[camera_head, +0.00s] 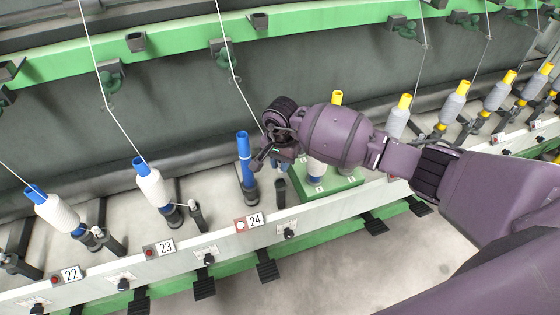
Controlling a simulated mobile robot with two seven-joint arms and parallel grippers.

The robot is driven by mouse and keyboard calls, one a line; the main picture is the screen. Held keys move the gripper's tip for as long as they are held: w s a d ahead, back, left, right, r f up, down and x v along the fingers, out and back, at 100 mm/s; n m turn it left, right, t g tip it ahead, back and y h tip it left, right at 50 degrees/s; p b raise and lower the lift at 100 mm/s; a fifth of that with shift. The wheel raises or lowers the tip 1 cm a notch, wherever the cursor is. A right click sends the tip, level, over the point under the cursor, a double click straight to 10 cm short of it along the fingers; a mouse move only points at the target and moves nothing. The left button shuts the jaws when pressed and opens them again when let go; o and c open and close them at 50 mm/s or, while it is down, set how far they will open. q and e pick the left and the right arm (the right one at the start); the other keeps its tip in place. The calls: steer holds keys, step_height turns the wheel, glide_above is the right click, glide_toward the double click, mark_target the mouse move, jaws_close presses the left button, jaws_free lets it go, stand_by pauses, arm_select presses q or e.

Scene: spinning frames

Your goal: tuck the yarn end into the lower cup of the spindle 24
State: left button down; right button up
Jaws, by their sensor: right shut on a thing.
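Spindle 24 (246,160) carries a bare blue tube, behind the label 24. Its dark lower cup (251,192) is at the tube's foot. A white yarn (236,83) comes down from the green rail to my right gripper (260,160). The right gripper is shut, just right of the blue tube, at about the tube's middle and above the cup. The yarn end in its fingers is too small to make out. My right arm comes in from the right and covers part of the view. My left gripper is not in view.
Spindles 22 (57,213) and 23 (152,185) hold white yarn packages to the left. A green box (325,187) with a package stands right of spindle 24. Several yellow-topped packages (397,120) stand farther right. A dark post (280,193) stands beside spindle 24's foot.

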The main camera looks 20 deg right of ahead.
steer(key=shift+f+b, duration=0.55)
steer(key=shift+f, duration=1.35)
steer(key=shift+f+b, duration=0.95)
steer(key=shift+f, duration=0.35)
steer(key=o, duration=0.7)
step_height(320, 180, up, 11)
steer(key=shift+f+p, duration=0.1)
steer(key=shift+p, duration=0.4)
